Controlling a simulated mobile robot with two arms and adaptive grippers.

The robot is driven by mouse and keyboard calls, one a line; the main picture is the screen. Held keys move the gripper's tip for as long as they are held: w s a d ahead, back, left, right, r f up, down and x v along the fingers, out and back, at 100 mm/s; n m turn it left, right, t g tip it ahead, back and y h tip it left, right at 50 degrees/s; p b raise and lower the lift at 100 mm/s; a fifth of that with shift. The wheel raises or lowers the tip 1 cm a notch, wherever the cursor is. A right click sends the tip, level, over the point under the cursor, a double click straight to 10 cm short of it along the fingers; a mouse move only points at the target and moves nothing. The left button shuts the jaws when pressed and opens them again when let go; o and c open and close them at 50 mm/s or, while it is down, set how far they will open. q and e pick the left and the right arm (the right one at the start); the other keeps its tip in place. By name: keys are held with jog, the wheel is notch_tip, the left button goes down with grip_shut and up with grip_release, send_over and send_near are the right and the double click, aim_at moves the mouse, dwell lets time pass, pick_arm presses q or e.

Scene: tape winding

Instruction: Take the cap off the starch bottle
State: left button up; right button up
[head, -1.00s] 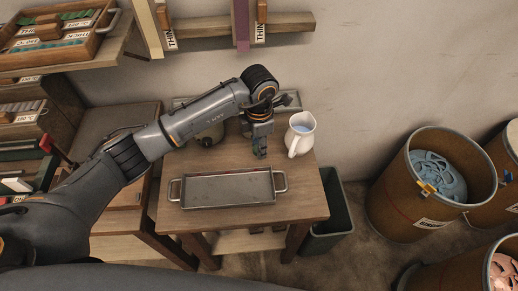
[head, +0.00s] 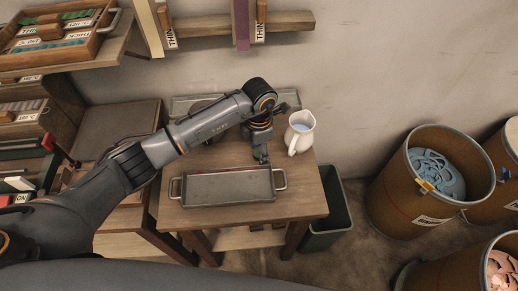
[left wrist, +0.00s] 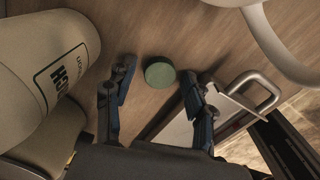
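The starch bottle (left wrist: 45,70) is pale, with a dark-lettered label, and fills the left side of the left wrist view. In the head view it is mostly hidden behind my left arm. A round green cap (left wrist: 159,73) appears to lie on the table, apart from the bottle. The bottle's mouth is not clear in either view. My right gripper is not in view.
A metal tray (head: 228,187) with side handles is on the wooden table (head: 300,200) in front of the gripper. A white pitcher (head: 299,133) stands close on the right. A bin (head: 330,215) is beside the table, with barrels (head: 415,190) further right.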

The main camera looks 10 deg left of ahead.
pick_arm(q)
jog(key=shift+r, duration=0.65)
notch_tip(320, 180, up, 11)
jog(key=b, duration=0.2)
